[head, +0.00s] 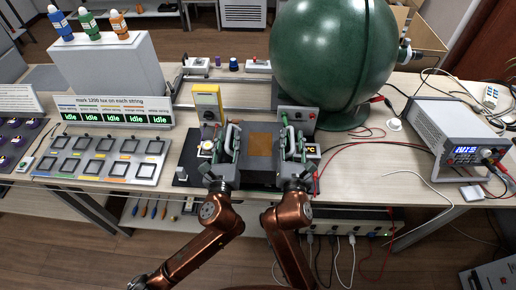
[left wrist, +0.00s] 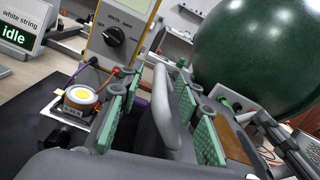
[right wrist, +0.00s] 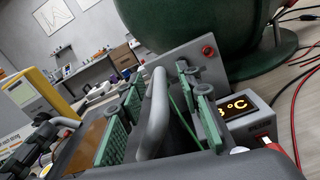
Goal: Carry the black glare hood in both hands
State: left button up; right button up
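The glare hood (head: 262,163) is a dark grey box with a brown patch on top and a grey loop handle at each side. It sits on the bench over a black base, between my two grippers. My left gripper (head: 227,143) is open around the left handle; the left wrist view shows the handle (left wrist: 165,112) between its green pads, with gaps. My right gripper (head: 294,145) is open around the right handle; the right wrist view shows that handle (right wrist: 154,115) between the pads, apart from them. The underside of the hood is hidden.
A yellow meter (head: 207,103) and a large green sphere (head: 333,55) stand close behind. An LED puck (left wrist: 82,97) lies left of the hood, and a temperature display (right wrist: 240,108) right of it. Red cables and a power supply (head: 455,135) are at right.

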pick_arm(q)
jog(key=shift+c, duration=0.7)
pick_arm(e)
jog(key=shift+c, duration=0.7)
pick_arm(q)
jog(key=c, duration=0.6)
pick_arm(e)
jog(key=c, duration=0.6)
pick_arm(q)
grip_shut()
pick_arm(e)
grip_shut()
pick_arm(q)
jog(key=shift+a, duration=0.1)
pick_arm(e)
jog(key=shift+d, duration=0.1)
